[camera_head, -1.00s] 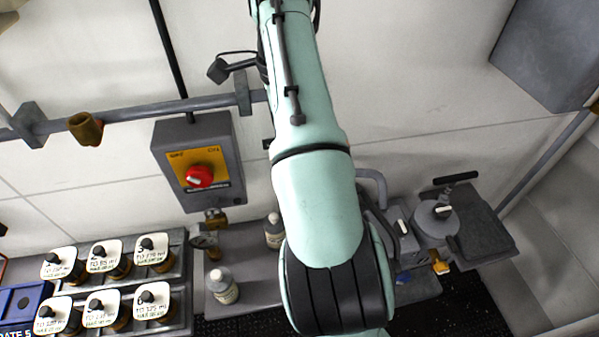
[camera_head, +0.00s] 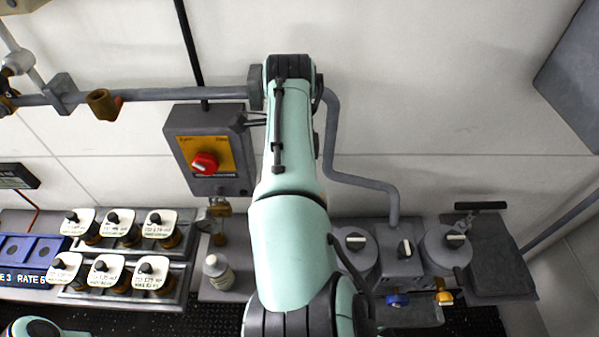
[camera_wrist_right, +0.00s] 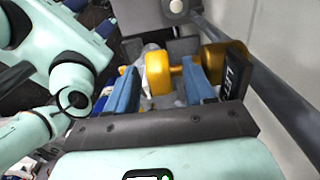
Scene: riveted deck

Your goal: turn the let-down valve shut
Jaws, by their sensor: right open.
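In the right wrist view a gold valve (camera_wrist_right: 157,73) has a round end lying between my fingers, with a shaft running right to a second round part. A black plate (camera_wrist_right: 235,77) with partly readable white lettering, "LE...", stands beside it. My right gripper (camera_wrist_right: 161,88) has two blue fingers, open on either side of the near round end. I cannot tell whether either finger touches it. In the head view my right arm hides its gripper and I cannot place this valve there. My left gripper is not in view.
A grey box with a red knob (camera_head: 205,163) hangs on the wall left of my arm. Several white-tagged valves stand at lower left, near a white bottle (camera_head: 218,271). Grey canisters, a blue knob (camera_head: 397,300) and a yellow knob (camera_head: 443,298) are at right.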

